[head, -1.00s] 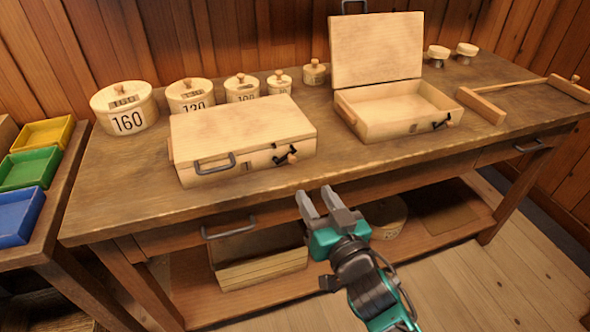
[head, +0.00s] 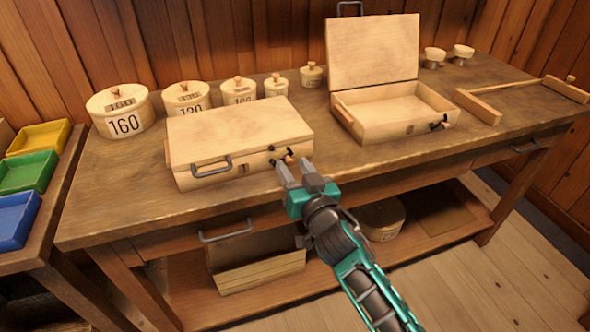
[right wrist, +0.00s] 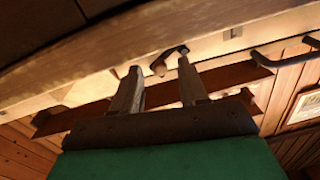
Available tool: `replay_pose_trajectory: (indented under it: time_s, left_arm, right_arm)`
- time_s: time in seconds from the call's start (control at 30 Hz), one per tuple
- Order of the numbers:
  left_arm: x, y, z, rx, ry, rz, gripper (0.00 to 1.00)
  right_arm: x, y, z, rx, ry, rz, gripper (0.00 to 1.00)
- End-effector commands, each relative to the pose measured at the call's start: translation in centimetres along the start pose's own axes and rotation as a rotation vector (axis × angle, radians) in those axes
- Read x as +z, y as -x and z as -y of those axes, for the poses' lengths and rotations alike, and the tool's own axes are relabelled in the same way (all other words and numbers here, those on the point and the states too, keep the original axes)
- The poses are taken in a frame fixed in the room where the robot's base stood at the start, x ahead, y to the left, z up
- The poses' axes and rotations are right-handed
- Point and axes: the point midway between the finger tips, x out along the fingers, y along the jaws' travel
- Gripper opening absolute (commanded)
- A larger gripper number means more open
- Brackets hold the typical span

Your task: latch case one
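Case one (head: 235,135), a pale wooden case marked 1, lies on the bench with its lid down. Its dark latch with a wooden knob (head: 289,158) is on the front, right of the grey handle (head: 212,168). I cannot tell whether the latch is engaged. My right gripper (head: 294,168) is open and empty, just in front of the latch. In the right wrist view, the latch knob (right wrist: 160,67) shows between and beyond the two fingertips (right wrist: 160,68), with no clear contact. My left gripper is out of view.
A second case (head: 385,118) stands open to the right. Lidded round boxes (head: 122,112) line the back left. A wooden tool (head: 480,106) lies at the right. Coloured trays (head: 27,172) stand on the left. The bench front edge is below my gripper.

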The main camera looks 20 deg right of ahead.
Motion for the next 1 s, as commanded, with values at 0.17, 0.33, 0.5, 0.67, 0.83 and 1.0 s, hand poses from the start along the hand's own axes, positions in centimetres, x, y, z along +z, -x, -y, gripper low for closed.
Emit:
replay_pose_trajectory:
  time_s: [0.17,0.33,0.5,0.67,0.83,1.0]
  left_arm:
    - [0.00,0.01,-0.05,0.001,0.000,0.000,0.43]
    - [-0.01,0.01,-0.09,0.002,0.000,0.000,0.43]
    - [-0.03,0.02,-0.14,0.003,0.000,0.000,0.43]
    - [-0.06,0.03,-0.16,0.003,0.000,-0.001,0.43]
    - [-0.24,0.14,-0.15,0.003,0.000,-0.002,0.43]
    - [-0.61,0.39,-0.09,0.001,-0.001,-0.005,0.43]
  right_arm:
    - [0.00,0.02,-0.01,0.000,0.000,0.000,0.26]
    - [0.01,0.03,-0.01,0.000,0.000,0.000,0.09]
    - [0.01,0.04,-0.01,0.000,0.000,0.000,0.00]
    - [-0.01,0.04,0.00,0.000,0.002,0.000,0.00]
    - [-0.15,0.04,0.03,0.000,0.029,0.000,0.00]
    - [-0.47,0.04,0.12,0.000,0.106,0.000,0.00]
